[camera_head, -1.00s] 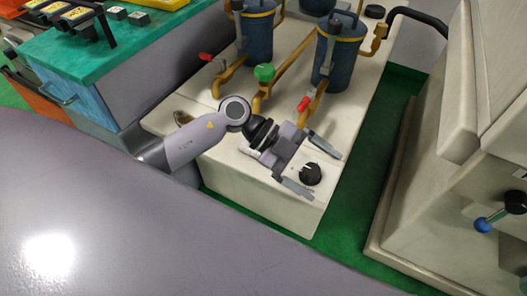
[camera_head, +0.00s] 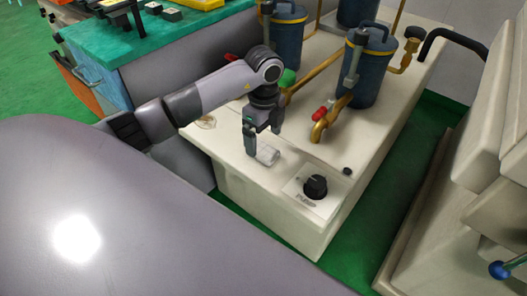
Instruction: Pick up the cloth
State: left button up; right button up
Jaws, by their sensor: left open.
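A small pale whitish-grey piece (camera_head: 267,155), which looks like the cloth, lies on the cream cabinet top. It is small in the picture, so its folds cannot be made out. My left gripper (camera_head: 260,143) points down over the cabinet top, right at the pale piece. Its fingers are open, with one finger just left of the piece. Whether they touch it cannot be told. My right gripper is not in view.
A black knob (camera_head: 315,187) sits on the cabinet top to the right. Blue canisters (camera_head: 367,68), brass pipes and a red-handled valve (camera_head: 324,111) stand behind. A teal-topped bench (camera_head: 130,43) is at the left, and a cream machine (camera_head: 470,190) at the right.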

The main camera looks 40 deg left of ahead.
aim_at(263, 148)
pick_arm(q)
notch_tip(263, 148, down, 4)
jog(key=shift+a+r, duration=0.1)
jog(key=shift+a, duration=0.05)
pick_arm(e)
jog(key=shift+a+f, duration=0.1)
pick_arm(q)
jog(key=c, duration=1.1)
jog(key=shift+c, duration=0.2)
jog(key=shift+r, duration=0.5)
notch_tip(263, 148, up, 19)
jog(key=p, duration=0.3)
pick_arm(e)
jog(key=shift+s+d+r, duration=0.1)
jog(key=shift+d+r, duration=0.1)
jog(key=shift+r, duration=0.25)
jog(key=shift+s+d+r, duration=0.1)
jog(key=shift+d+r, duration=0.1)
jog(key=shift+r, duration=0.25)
